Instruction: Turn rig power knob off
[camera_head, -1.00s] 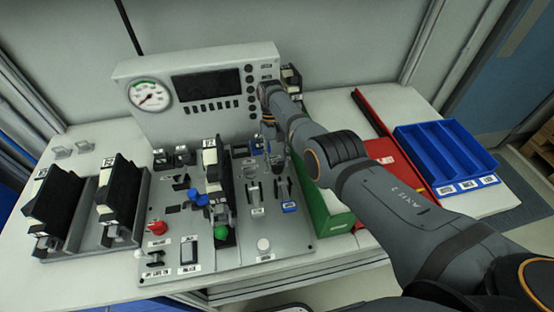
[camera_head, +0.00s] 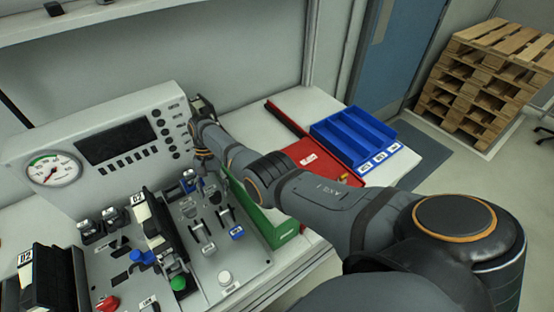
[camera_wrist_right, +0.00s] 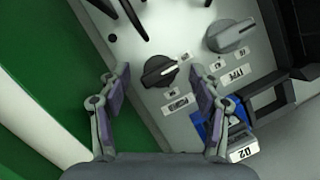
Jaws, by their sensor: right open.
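In the right wrist view a black knob (camera_wrist_right: 158,72) with a light pointer line sits on the grey rig panel, with small labels beside it too blurred to read surely. My right gripper (camera_wrist_right: 162,78) is open, with its fingers either side of the knob in the picture; no contact is clear. A grey knob (camera_wrist_right: 231,36) lies to its right. In the head view my right gripper (camera_head: 205,164) points down at the back right of the rig panel (camera_head: 250,262), below the gauge console (camera_head: 110,135); the arm hides the black knob there. My left gripper is not in view.
A green bin (camera_head: 283,230) stands close against the panel's right side. A red tray (camera_head: 310,158) and a blue divided tray (camera_head: 352,137) lie further right. Levers, a green button (camera_head: 179,283) and dark module holders crowd the panel. Pallets (camera_head: 485,75) stand beyond the table.

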